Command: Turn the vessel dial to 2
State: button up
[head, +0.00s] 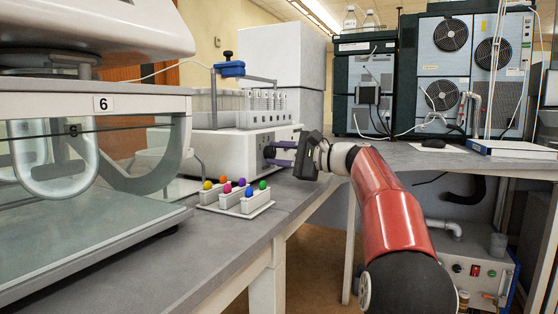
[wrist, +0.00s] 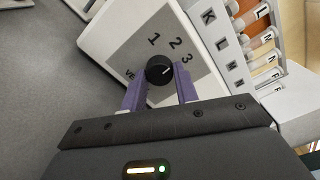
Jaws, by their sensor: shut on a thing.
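The vessel dial (wrist: 159,70) is a round black knob with a short white mark, on a grey panel of a white machine (wrist: 105,35). The numbers 1, 2 and 3 are printed around it. The white mark points to the right and slightly up in the wrist view, nearest the 3. My gripper (wrist: 161,72) has its two purple fingers on either side of the dial and is shut on it. A finger partly covers the label beside the dial. In the head view my gripper (head: 272,153) reaches the machine's front from the right, and the dial is barely visible there.
A rack with colored balls (head: 235,197) stands on the grey bench (head: 200,250) just in front of the machine. A large apparatus labelled 6 (head: 103,104) fills the left. In the wrist view, lettered slots with orange-brown vials (wrist: 256,38) line the machine's upper side.

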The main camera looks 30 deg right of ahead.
jog(key=shift+n+b, duration=0.5)
jog(key=shift+n, duration=0.9)
jog(key=o, duration=1)
jog(key=v, duration=0.7)
jog(key=shift+s+d+b, duration=0.25)
jog(key=shift+s+b, duration=0.05)
jog(key=shift+b, duration=0.05)
jog(key=shift+r, duration=0.1)
